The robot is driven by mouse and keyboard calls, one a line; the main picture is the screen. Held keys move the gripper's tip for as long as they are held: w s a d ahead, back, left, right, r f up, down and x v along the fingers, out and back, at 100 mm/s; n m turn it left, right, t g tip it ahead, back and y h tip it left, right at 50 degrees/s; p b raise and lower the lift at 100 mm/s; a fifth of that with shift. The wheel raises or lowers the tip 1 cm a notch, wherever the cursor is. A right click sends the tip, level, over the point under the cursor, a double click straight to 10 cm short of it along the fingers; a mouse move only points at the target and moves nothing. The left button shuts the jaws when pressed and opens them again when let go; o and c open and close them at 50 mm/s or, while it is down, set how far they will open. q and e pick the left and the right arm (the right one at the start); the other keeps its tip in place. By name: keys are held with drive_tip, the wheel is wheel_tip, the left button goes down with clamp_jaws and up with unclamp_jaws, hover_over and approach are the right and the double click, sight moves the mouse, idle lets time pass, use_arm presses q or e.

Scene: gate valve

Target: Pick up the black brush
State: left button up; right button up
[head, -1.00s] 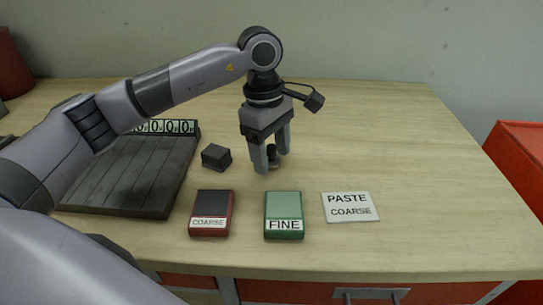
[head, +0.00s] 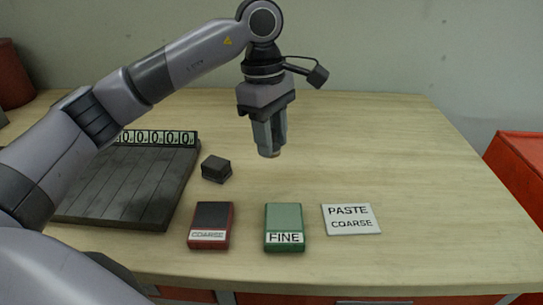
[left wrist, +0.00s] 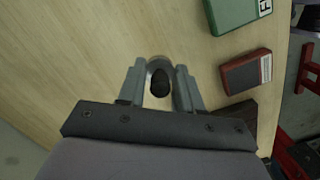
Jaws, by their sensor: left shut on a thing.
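My left gripper (head: 269,145) is shut on the black brush and holds it above the table, pointing down. In the left wrist view the brush shows as a dark round top (left wrist: 160,84) with a pale rim between the fingertips (left wrist: 160,92). My right gripper is in neither view.
A small dark block (head: 216,168) lies left of the gripper. A red COARSE box (head: 210,220), a green FINE box (head: 284,222) and a PASTE COARSE card (head: 351,219) lie in front. A slatted dark board (head: 130,180) is at left. The table's right side is clear.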

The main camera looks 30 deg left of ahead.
sight(272, 130)
use_arm(q)
wheel_tip(272, 130, up, 14)
drive_tip(key=p, duration=0.2)
drive_tip(key=shift+o, duration=1.2)
drive_tip(key=shift+c, duration=0.8)
